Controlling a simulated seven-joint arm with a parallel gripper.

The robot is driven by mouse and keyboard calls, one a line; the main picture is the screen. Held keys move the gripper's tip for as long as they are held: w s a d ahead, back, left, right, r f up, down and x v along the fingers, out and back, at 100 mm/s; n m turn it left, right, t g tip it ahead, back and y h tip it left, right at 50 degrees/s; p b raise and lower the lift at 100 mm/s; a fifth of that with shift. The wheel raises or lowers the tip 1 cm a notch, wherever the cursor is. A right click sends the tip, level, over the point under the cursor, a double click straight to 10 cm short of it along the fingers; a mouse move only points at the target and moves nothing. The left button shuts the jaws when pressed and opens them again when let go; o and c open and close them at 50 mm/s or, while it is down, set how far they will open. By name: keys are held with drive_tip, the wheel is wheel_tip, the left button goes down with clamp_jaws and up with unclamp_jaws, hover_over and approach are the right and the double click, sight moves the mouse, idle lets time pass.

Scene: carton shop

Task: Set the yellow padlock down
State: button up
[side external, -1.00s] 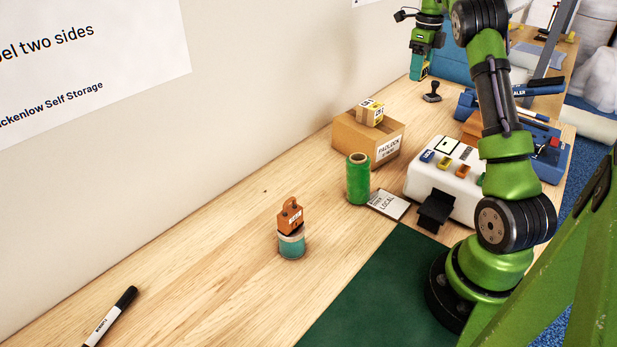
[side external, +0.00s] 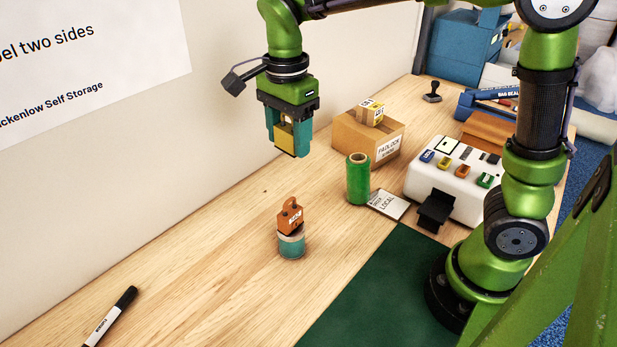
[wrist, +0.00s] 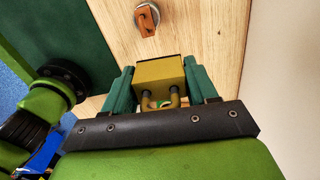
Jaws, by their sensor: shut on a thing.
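The yellow padlock (side external: 285,136) is held between the teal fingers of my gripper (side external: 289,138), above the table near the wall. In the wrist view the padlock (wrist: 159,76) sits between both fingers of my gripper (wrist: 160,85), with its shackle pointing back toward the wrist. Its underside is clear of the wooden table (side external: 190,265). An orange padlock (side external: 290,217) stands on a teal-and-silver round container (side external: 291,245), below my gripper in the side view. It also shows at the top of the wrist view (wrist: 147,22).
A green roll (side external: 358,180), a LOCAL card (side external: 388,204) and a cardboard box (side external: 369,140) with a small carton (side external: 370,112) stand right of the orange padlock. A white device (side external: 458,178) is farther right. A marker (side external: 111,317) lies front left. Wood around the container is bare.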

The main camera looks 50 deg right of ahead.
drive_tip(key=s+a+f+n, duration=0.1)
drive_tip(key=s+a+n, duration=0.45)
drive_tip(key=s, duration=0.35)
drive_tip(key=s+a+f+n, duration=0.1)
drive_tip(key=s+a+n, duration=0.3)
drive_tip(key=s+a, duration=0.4)
drive_tip(key=f, duration=0.5)
drive_tip(key=s+f, duration=0.1)
drive_tip(key=f, duration=0.4)
drive_tip(key=d+f, duration=0.1)
drive_tip(key=f, duration=0.4)
drive_tip(key=shift+s+f, duration=0.2)
hover_over(232, 346)
drive_tip(key=shift+f, duration=2.7)
drive_tip(key=shift+f, duration=0.1)
drive_tip(key=o, duration=1.3)
